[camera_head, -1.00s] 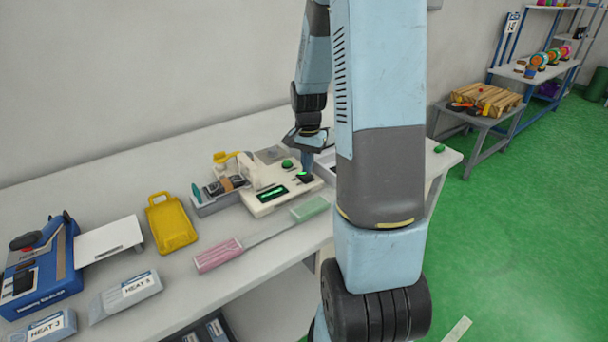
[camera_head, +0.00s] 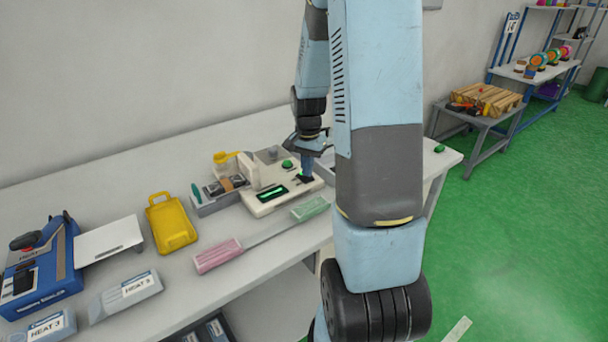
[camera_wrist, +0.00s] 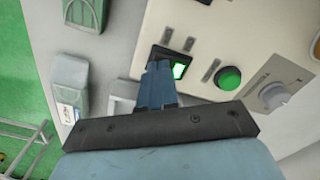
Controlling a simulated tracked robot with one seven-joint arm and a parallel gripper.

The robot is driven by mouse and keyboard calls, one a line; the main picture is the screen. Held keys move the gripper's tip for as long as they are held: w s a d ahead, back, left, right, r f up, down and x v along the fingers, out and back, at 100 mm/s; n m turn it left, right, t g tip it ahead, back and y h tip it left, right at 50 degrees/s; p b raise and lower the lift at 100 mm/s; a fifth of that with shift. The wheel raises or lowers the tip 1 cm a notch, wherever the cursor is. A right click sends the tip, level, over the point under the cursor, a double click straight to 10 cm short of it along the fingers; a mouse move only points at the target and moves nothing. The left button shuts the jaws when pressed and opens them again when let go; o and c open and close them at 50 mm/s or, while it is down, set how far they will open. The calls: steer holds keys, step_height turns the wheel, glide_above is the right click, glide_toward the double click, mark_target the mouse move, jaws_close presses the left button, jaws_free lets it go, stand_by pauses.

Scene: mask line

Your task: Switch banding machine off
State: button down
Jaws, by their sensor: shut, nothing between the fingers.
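The banding machine (camera_head: 262,203) is a cream box on the table with a lit green display (camera_head: 272,194) and a round green button (camera_head: 287,164). In the wrist view its panel (camera_wrist: 217,57) shows the green button (camera_wrist: 229,78), a grey knob (camera_wrist: 273,95) and a rocker switch lit green (camera_wrist: 180,70). My gripper (camera_wrist: 158,66) is shut and empty, with its fingertips at the rocker switch and covering part of it. I cannot tell whether they touch it. In the head view my gripper (camera_head: 307,174) is over the right end of the machine.
A grey tray with tools (camera_head: 215,197) stands left of the machine. A pink bundle (camera_head: 218,256) and a green bundle (camera_head: 310,208) lie in front of it. A yellow tray (camera_head: 170,225) and a blue sealer (camera_head: 40,270) stand further left.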

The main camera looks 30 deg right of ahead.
steer(key=shift+f, duration=0.25)
steer(key=shift+r, duration=3.5)
steer(key=s+a+r+n+t, duration=0.1)
steer(key=s+a+r+n, duration=0.25)
steer(key=r, duration=0.35)
steer(key=s+a+r+n+t, duration=0.2)
steer(key=s+a+r, duration=0.3)
steer(key=r, duration=0.1)
steer(key=s+a+r+n+t, duration=0.1)
steer(key=s+a+r+n, duration=0.1)
steer(key=s, duration=0.4)
steer(key=s+a+r+n+t, duration=0.1)
steer(key=s+a+r+n, duration=0.2)
steer(key=s, duration=0.4)
steer(key=shift+a+r+t, duration=0.3)
steer(key=shift+a+r, duration=0.15)
steer(key=shift+r, duration=0.1)
